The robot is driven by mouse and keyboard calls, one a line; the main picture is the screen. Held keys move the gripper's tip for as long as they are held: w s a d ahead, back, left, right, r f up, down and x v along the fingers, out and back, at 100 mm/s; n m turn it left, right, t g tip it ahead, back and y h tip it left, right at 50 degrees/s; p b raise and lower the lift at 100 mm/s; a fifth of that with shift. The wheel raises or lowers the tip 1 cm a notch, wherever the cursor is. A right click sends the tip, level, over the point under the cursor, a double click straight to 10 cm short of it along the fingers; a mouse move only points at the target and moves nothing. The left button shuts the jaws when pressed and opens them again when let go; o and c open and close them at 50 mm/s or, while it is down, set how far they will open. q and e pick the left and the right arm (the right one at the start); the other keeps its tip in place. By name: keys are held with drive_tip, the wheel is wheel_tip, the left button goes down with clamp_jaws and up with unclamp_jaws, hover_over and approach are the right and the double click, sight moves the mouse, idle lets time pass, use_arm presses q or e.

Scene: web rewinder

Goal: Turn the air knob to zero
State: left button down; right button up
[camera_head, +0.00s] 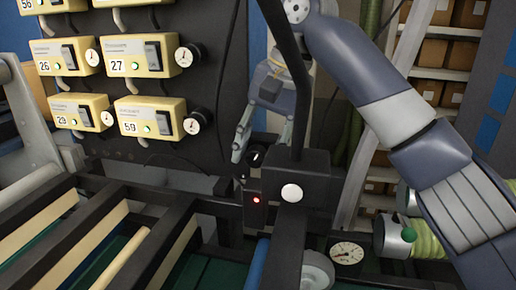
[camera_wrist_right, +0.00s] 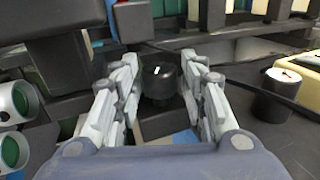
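The air knob (camera_head: 256,156) is a small black round knob with a white mark, above a dark box with a lit red lamp (camera_head: 256,200). My right gripper (camera_head: 259,147) reaches down to it from above, partly hidden by a black post. In the right wrist view the knob (camera_wrist_right: 161,82) sits between the two open fingers (camera_wrist_right: 160,88), with a visible gap on each side. Its short white mark points nearly up, tilted slightly right in that view. My left gripper is in neither view.
A black post and box (camera_head: 300,175) stand close to the gripper. A round dial gauge (camera_head: 347,253) lies at lower right. Cream control boxes (camera_head: 150,116) with black knobs cover the panel at left. Rails and rollers (camera_head: 105,235) fill the lower left.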

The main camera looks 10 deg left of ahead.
drive_tip(key=shift+d, duration=0.1)
drive_tip(key=c, duration=0.8)
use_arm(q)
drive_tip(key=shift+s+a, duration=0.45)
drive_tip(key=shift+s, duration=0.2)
use_arm(e)
drive_tip(key=shift+a+h, duration=0.25)
drive_tip(key=shift+h, duration=1.15)
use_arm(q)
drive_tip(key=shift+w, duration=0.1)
use_arm(e)
drive_tip(key=o, duration=0.8)
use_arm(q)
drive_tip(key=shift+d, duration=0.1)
use_arm(e)
drive_tip(key=shift+r, duration=0.1)
drive_tip(key=shift+s+y, duration=0.1)
drive_tip(key=shift+y, duration=0.2)
